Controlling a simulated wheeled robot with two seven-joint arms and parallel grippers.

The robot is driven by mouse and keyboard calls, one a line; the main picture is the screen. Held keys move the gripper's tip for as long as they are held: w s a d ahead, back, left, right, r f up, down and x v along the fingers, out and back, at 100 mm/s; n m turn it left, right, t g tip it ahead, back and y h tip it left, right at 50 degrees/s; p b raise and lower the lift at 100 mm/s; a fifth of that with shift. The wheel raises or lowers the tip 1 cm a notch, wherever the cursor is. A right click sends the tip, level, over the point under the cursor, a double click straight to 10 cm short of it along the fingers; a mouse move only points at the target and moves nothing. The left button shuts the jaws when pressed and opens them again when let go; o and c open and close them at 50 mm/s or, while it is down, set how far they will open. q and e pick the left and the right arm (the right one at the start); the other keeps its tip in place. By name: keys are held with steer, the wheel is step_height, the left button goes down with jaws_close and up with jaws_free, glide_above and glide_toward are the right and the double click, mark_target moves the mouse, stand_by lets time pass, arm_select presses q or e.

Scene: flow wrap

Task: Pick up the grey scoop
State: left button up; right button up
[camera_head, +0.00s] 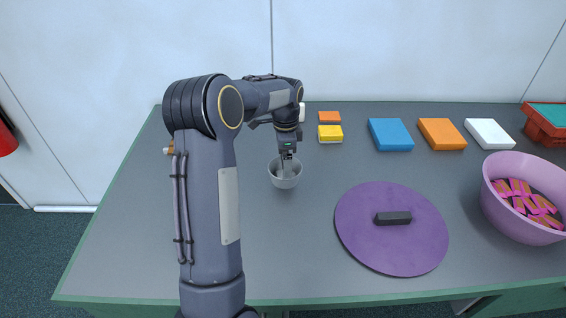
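The grey scoop (286,181), a light grey round cup shape, is on the table left of the purple disc. My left gripper (287,156) is directly above it, pointing down, with its fingertips at or just inside the far part of its rim. The fingers are small and partly hidden, so I cannot tell whether they are open or shut, or whether they touch the scoop. No handle of the scoop can be made out. My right gripper is not in view.
A purple disc (365,225) with a black bar handle (393,217) lies right of the scoop. A pink bowl (512,219) holds several pink-and-brown pieces. Blue (390,134), orange (441,133), white (488,134) and yellow (330,133) blocks line the back.

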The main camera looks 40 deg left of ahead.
arm_select(q)
steer(key=d+r, duration=0.1)
steer(key=s+d+r, duration=0.1)
steer(key=r, duration=0.1)
steer(key=s+d+r, duration=0.1)
steer(key=d, duration=0.1)
steer(key=shift+r+b, duration=0.35)
steer(key=shift+r, duration=0.05)
steer(key=s+d+r+b, duration=0.1)
steer(key=s+d+r, duration=0.2)
steer(key=d, duration=0.4)
steer(key=shift+s+d+r, duration=0.25)
steer(key=shift+d+r, duration=0.05)
